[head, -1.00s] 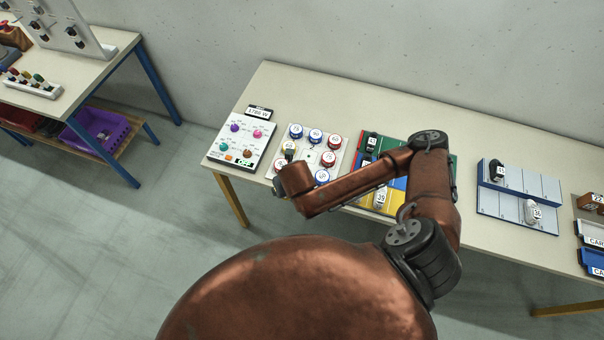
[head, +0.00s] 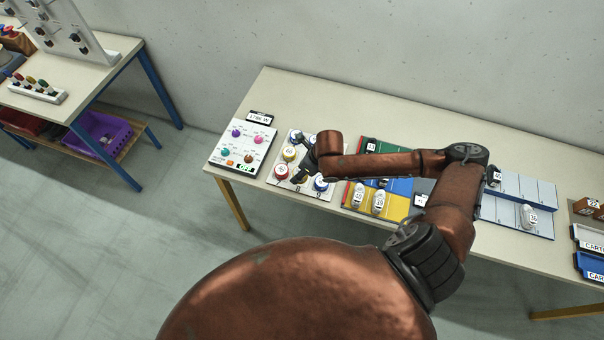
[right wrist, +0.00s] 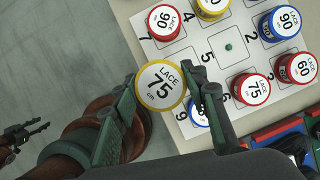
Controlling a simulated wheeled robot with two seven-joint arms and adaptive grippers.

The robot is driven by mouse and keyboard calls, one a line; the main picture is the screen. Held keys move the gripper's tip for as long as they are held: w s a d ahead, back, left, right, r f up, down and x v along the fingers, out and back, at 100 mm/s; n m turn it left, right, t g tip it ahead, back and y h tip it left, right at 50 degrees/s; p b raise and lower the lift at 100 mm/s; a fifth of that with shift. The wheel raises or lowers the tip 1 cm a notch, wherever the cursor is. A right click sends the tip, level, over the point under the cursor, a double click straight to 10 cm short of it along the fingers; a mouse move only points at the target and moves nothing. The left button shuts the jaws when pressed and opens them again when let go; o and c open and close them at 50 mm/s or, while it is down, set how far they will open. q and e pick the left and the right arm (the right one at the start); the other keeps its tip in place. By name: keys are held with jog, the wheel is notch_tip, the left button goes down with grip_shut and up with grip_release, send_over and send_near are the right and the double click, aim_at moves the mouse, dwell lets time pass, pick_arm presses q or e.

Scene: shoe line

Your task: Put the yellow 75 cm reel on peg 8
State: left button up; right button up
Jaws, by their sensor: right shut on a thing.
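The yellow 75 cm reel (right wrist: 161,84) is between the fingers of my right gripper (right wrist: 158,104) in the right wrist view, its label facing the camera. My right gripper is shut on it, at the edge of the white peg board (right wrist: 186,45). The gripper also shows over the board in the head view (head: 303,166). A red 90 reel (right wrist: 164,22) sits near number 7 and a blue reel (right wrist: 197,112) near number 9. The spot between them, where peg 8 would be, is covered by the held reel and a finger. My left gripper (right wrist: 27,135) is small at the far left, over the floor.
Another yellow reel (right wrist: 212,8), a blue 90 reel (right wrist: 280,22), a red 60 reel (right wrist: 297,68) and a red 75 reel (right wrist: 252,88) stand on the board. A bare green peg (right wrist: 228,46) is near number 5. A control panel (head: 242,142) stands left of the board.

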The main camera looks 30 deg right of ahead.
jog(key=w+d+f, duration=0.1)
jog(key=f, duration=0.1)
jog(key=w+f, duration=0.1)
jog(key=w+d+f, duration=0.1)
jog(key=f, duration=0.1)
jog(key=shift+w+d+f, duration=0.1)
jog(key=shift+d+f, duration=0.2)
jog(key=shift+d, duration=0.05)
jog(key=shift+f, duration=1.45)
jog(key=shift+f, duration=0.45)
jog(key=o, duration=1.2)
jog(key=shift+c, duration=0.2)
jog(key=shift+r, duration=0.15)
jog(key=shift+r, duration=0.35)
jog(key=v, duration=1.2)
